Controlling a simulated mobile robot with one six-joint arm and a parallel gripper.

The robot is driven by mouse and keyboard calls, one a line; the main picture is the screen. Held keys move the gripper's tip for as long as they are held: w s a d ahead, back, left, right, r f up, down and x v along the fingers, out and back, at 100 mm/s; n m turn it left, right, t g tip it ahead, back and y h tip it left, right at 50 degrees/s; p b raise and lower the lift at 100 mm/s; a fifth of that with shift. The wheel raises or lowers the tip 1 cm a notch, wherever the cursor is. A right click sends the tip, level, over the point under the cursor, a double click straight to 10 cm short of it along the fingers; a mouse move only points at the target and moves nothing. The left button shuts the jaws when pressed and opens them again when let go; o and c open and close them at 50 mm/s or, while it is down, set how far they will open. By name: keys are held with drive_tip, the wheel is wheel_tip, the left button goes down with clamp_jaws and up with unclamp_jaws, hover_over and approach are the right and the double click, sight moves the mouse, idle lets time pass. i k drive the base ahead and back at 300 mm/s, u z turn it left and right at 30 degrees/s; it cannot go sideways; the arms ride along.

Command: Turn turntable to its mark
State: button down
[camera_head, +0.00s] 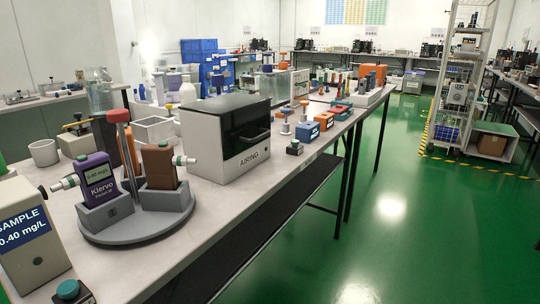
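The turntable (140,228) is a round grey disc on the near left part of the workbench. It has a central post with a red knob (117,116) on top. A purple tester labelled Klervo (98,182) stands in a grey holder on its left side. A brown tester (160,167) stands in another grey holder on its right side. Each tester has a pale nozzle with a green band pointing sideways. I cannot make out a mark on or beside the turntable. My gripper is not in view.
A black and white box labelled AIRING (224,138) stands close behind the turntable. A beige box with a SAMPLE display (34,240) is at the near left, with a teal-knobbed item (69,290) beside it. The green floor (400,215) right of the bench is open.

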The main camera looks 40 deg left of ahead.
sight(140, 214)
drive_tip(key=u, duration=0.25)
drive_tip(key=i, duration=0.6)
drive_tip(key=u, duration=3.25)
drive_tip(key=i, duration=0.4)
drive_tip(key=z, duration=0.2)
